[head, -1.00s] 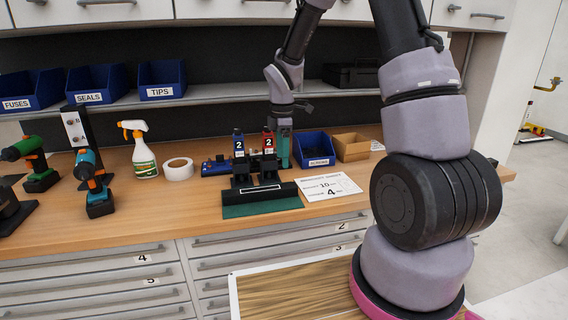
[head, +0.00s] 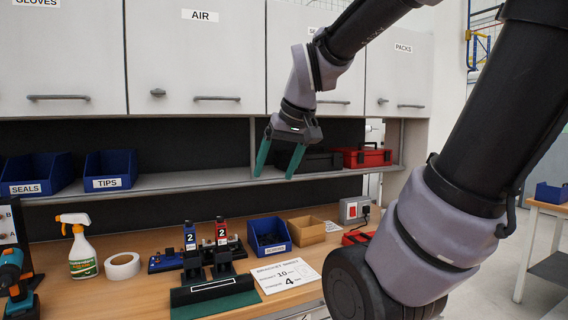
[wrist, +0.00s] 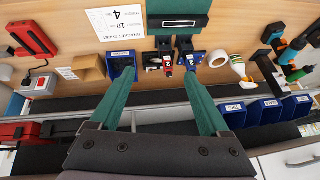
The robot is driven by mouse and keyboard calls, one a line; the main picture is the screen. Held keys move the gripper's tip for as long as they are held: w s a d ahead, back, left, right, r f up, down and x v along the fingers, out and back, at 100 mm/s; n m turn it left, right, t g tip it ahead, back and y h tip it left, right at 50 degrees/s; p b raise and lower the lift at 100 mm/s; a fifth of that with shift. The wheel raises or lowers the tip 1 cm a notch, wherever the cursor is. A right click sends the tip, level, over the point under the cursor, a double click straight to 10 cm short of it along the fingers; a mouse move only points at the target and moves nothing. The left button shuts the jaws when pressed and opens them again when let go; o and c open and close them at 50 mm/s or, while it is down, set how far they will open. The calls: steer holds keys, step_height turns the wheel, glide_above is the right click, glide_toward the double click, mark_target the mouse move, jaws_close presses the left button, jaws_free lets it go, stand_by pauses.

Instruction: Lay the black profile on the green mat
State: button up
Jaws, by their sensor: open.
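The black profile (head: 213,289) is a dark bar with a pale stripe, lying on the bench in front of two black supports. The green mat (head: 236,303) shows along its near side; I cannot tell how much of the mat is under the bar. In the wrist view the profile (wrist: 178,22) and the mat (wrist: 178,6) are at the top centre. My gripper (head: 279,168) is high above the bench, level with the shelf, to the right of the profile and well apart from it. Its green fingers (wrist: 160,92) are spread with nothing between them.
A blue piece (head: 190,236) and a red piece (head: 221,231), both numbered 2, stand behind the profile. A blue bin (head: 268,237), a cardboard box (head: 306,230) and a paper sheet (head: 286,276) are to the right. A spray bottle (head: 80,248) and tape roll (head: 122,266) are left.

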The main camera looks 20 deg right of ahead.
steer(key=s+m, duration=0.1)
steer(key=s+r+m+t, duration=0.1)
steer(key=s+m, duration=0.1)
steer(key=s, duration=0.1)
steer(key=shift+s+d+r, duration=0.1)
steer(key=shift+r, duration=0.2)
stand_by(1.1)
